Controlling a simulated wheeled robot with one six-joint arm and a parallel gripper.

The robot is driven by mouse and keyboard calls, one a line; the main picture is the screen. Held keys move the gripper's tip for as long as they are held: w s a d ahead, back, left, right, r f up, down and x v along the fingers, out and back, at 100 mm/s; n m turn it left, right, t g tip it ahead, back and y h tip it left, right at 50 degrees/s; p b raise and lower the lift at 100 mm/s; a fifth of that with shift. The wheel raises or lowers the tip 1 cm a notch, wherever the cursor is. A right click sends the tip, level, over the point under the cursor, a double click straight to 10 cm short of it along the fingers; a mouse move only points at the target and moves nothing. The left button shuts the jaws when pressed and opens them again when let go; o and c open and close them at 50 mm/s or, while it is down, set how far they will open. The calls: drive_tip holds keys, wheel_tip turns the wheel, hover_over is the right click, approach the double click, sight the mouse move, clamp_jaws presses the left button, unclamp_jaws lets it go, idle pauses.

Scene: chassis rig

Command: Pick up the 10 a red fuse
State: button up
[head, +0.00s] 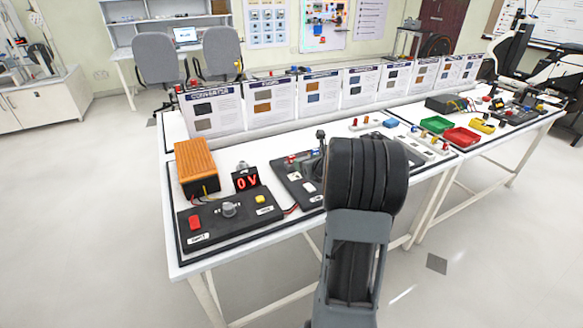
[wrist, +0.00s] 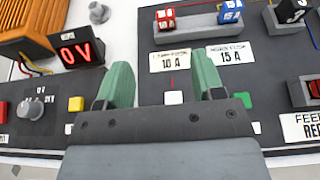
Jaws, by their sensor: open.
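The red fuse (wrist: 165,19), marked 10 A, sits at the left end of a grey holder (wrist: 195,30) on a dark panel, at the top of the wrist view. A blue fuse (wrist: 231,11), marked 15 A, sits at the holder's right end. White 10 A and 15 A labels lie in front. My gripper (wrist: 161,82) is open with green fingers apart and nothing between them. It is nearer the panel's front edge than the red fuse, and not touching it. In the head view my arm hides my gripper and part of the panel.
An orange-finned box (head: 196,163), a red 0 V display (head: 246,179) and a control box (head: 228,217) with knob and buttons stand left. A switch block (wrist: 306,92) is at right. Information boards (head: 268,100) line the table's back. Green (head: 436,124) and red trays (head: 462,137) lie farther right.

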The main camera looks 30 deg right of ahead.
sight(293, 157)
drive_tip(key=x, duration=0.8)
drive_tip(key=d+x, duration=0.1)
drive_tip(key=x, duration=0.4)
drive_tip(key=shift+f, duration=0.2)
drive_tip(key=shift+c, duration=0.3)
drive_tip(key=c, duration=0.9)
